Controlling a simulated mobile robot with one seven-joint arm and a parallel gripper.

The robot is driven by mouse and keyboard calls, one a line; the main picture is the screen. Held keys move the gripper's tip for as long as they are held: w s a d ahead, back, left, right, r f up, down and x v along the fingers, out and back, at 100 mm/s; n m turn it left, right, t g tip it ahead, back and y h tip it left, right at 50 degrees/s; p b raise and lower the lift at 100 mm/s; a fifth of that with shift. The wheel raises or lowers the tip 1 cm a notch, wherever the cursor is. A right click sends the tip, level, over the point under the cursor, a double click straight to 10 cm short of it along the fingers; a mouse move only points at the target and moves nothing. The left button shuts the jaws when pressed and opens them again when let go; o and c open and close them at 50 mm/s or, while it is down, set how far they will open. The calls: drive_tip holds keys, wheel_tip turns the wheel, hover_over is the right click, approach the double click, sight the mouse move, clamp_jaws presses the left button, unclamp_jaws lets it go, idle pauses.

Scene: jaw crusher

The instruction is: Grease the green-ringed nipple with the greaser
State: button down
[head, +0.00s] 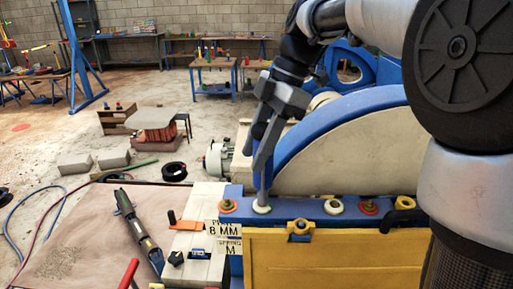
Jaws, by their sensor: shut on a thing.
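My gripper (268,140) is shut on a slim blue tool with a grey tip, which looks like the greaser (262,190). It points down at the blue rail of the crusher (315,211). The tip is at a pale-ringed nipple (262,209), the second from the left; I cannot tell if they touch. Other nipples on the rail are a red-ringed one (228,206) at left, a pale-ringed one (333,207) and a red-ringed one (369,208) to the right. The ring colours are small, and I cannot make out a clear green.
The large blue-rimmed flywheel (345,150) stands right behind the rail. A yellow panel (335,260) is in front. A long black tool (138,230) lies on the brown tabletop (75,235) at left.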

drive_tip(key=shift+f, duration=0.25)
drive_tip(key=shift+r, duration=0.15)
drive_tip(key=shift+r+p, duration=0.55)
drive_tip(key=shift+r, duration=0.2)
